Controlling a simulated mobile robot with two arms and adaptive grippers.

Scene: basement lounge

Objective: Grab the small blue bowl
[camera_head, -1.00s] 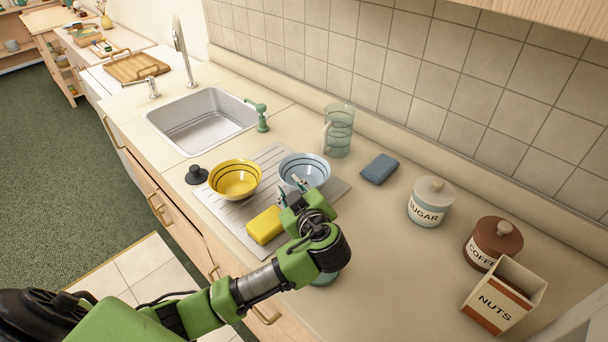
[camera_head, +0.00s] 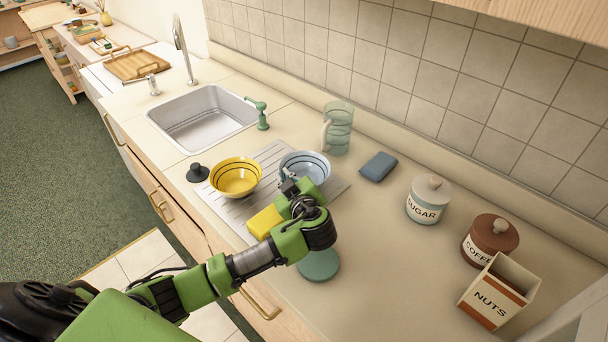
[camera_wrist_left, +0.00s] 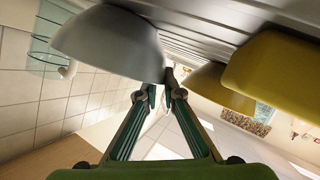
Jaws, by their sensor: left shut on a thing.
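The small blue bowl (camera_head: 312,166), pale with dark lines inside, is on the ridged drainboard (camera_head: 334,189), right of the yellow bowl (camera_head: 237,177). My left gripper (camera_head: 287,179) is at the blue bowl's near left rim, shut on it. Its fingers partly hide that side of the bowl. In the left wrist view, the blue bowl (camera_wrist_left: 105,42) fills the upper left and its edge meets the fingertips (camera_wrist_left: 167,80). My right gripper is not in view.
A yellow sponge (camera_head: 262,221) lies close by my left gripper. A teal round thing (camera_head: 318,266) stands beside my arm. A glass pitcher (camera_head: 338,128), blue-grey sponge (camera_head: 378,166) and sugar jar (camera_head: 427,200) stand to the right. The sink (camera_head: 204,119) is at the left.

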